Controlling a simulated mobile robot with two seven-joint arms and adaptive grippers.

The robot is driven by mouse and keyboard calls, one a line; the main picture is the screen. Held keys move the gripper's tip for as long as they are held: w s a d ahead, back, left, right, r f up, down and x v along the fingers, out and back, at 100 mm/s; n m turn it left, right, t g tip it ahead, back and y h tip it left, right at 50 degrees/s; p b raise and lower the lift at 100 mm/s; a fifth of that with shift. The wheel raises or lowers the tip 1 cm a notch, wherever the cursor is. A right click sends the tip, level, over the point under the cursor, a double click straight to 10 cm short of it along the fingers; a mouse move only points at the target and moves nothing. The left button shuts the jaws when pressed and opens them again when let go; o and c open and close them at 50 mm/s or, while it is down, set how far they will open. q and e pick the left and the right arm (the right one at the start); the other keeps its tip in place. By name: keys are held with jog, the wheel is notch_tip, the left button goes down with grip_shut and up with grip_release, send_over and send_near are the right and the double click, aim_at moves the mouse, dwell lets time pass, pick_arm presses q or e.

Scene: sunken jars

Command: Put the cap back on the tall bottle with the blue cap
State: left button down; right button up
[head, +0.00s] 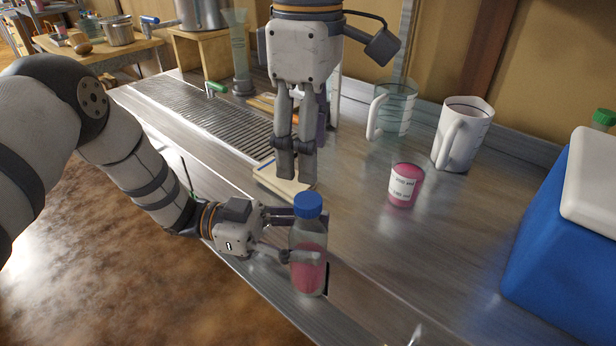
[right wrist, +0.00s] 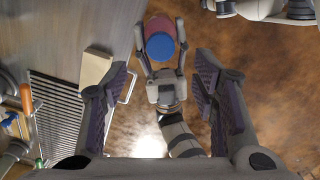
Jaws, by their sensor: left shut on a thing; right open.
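My left gripper (head: 303,238) is shut around the bottle's body from the left. My right gripper (head: 297,172) points down, open and empty, above and behind the bottle. In the right wrist view the blue cap (right wrist: 160,46) shows from above, beyond the open fingers (right wrist: 158,95), with my left gripper around the bottle.
A small pink-filled jar (head: 403,186), a white mug (head: 463,135) and a glass beaker (head: 391,112) stand to the right and behind. A blue box (head: 565,235) with a white lid is at far right. A pale board (head: 268,184) lies behind the bottle. The middle right counter is clear.

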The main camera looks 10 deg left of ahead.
notch_tip(320, 180, up, 4)
jog(key=shift+r, duration=0.1)
dwell(0.4)
